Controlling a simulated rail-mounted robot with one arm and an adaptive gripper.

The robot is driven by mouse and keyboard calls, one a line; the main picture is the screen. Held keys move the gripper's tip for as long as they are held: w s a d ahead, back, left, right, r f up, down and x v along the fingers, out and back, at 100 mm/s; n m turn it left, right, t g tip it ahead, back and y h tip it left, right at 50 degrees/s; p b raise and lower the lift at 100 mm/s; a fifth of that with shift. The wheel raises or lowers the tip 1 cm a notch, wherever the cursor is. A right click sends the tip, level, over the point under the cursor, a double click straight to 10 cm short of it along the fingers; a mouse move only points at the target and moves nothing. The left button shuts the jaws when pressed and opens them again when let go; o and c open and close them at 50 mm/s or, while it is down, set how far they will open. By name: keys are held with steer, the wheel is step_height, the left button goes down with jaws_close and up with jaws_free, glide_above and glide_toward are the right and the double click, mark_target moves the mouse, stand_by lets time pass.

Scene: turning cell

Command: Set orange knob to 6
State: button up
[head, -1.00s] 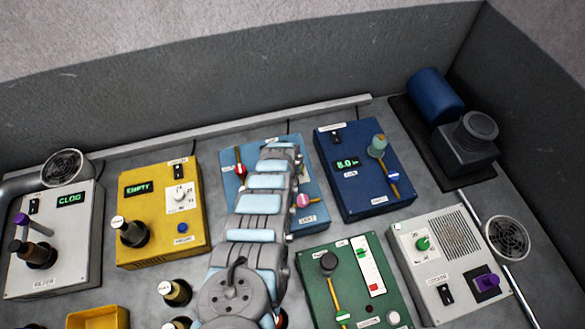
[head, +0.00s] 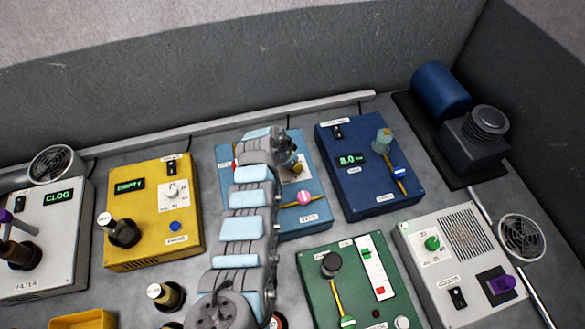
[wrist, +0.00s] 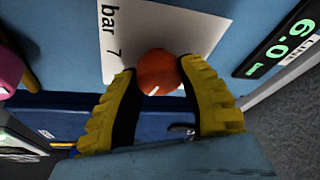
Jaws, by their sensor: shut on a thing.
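The orange knob (wrist: 158,72) shows in the wrist view on a light-blue panel. It carries a white pointer mark and sits on a white scale plate (wrist: 205,30), where "bar" and "7" can be read. My gripper (wrist: 160,76) has yellow ribbed fingers on either side of the knob and is shut on it. A display (wrist: 286,42) at the right of the wrist view reads 6.0 in green. In the head view my gripper (head: 292,163) is over the light-blue box (head: 312,218), and my arm covers much of that box. The knob is not clear there.
A blue box (head: 357,190) reading 8.0 stands right of the light-blue box. A yellow box (head: 140,250) is at left, a green box (head: 325,300) in front, and a grey box (head: 420,265) at right. Several dark-stemmed knobs stand at lower left.

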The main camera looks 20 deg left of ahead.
steer(key=m+b, duration=0.1)
steer(key=b, duration=0.1)
steer(key=shift+f+m+h+b, duration=0.3)
steer(key=shift+f+m+b, duration=0.05)
steer(key=shift+m, duration=0.05)
steer(key=shift+r+m+g+b, duration=0.1)
steer(key=shift+m+g+b, duration=0.2)
steer(key=shift+b, duration=0.15)
steer(key=shift+r, duration=0.15)
steer(key=o, duration=1.2)
steer(key=shift+r, duration=0.15)
steer(key=shift+v, duration=5.9)
steer(key=shift+a, duration=0.2)
